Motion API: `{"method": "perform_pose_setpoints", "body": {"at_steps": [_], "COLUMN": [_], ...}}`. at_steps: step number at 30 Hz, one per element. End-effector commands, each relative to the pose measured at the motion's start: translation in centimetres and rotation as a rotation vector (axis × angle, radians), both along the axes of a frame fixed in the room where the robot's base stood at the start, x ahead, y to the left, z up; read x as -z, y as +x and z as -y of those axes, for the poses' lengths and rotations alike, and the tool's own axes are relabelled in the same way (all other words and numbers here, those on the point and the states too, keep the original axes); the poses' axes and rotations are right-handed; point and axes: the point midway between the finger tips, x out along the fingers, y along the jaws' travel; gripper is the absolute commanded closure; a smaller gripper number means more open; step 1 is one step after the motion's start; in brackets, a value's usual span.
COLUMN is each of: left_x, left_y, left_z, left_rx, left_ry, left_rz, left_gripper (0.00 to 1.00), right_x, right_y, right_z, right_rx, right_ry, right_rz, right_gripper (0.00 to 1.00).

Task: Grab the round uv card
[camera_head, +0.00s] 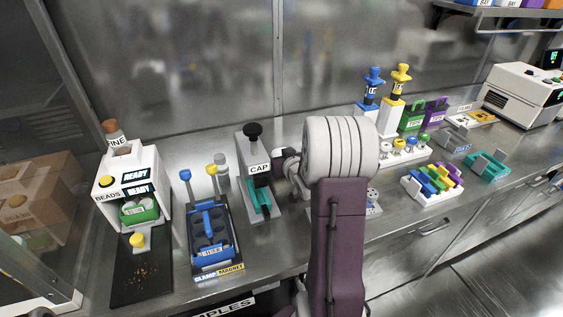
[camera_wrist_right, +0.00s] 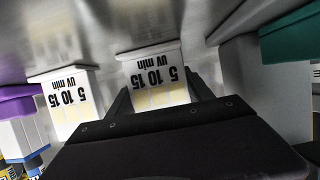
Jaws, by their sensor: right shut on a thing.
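A white card printed "5 10 15 UV min" (camera_wrist_right: 152,72) stands between the two dark fingers of my right gripper (camera_wrist_right: 160,95) in the right wrist view. The gripper is shut on this card. A second, similar UV card (camera_wrist_right: 68,98) stands to its left, apart from the gripper. The lower part of the held card is hidden by the gripper body, and I cannot make out a round shape on either card. My left gripper is not in view.
A cap press (camera_head: 250,170) and a blue clamp rack (camera_head: 210,235) stand left of my arm on the steel bench. A colored tube rack (camera_head: 432,184) and teal holder (camera_head: 487,167) are to the right. In the wrist view a teal block (camera_wrist_right: 290,45) is close at right.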

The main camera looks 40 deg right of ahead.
Motion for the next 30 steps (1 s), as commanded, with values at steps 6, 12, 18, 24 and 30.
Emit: {"method": "perform_pose_setpoints", "body": {"at_steps": [6,12,18,24,30], "left_x": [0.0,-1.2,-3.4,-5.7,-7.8], "left_y": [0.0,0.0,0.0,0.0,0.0], "left_z": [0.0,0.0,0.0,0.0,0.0], "left_rx": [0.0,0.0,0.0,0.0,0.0], "left_ry": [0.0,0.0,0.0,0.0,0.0], "left_rz": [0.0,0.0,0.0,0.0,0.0], "left_gripper": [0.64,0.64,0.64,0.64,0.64], "right_x": [0.5,-1.8,-5.6,-8.1,-10.1], "right_y": [-0.2,-0.1,0.7,2.1,3.4], "right_z": [-0.1,-0.1,2.3,6.1,9.4], "right_rx": [0.0,0.0,0.004,0.002,0.002], "right_ry": [0.007,0.005,0.002,0.002,0.002], "right_rz": [-0.015,-0.012,-0.01,-0.01,-0.01], "right_gripper": [0.8,0.8,0.8,0.8,0.8]}}
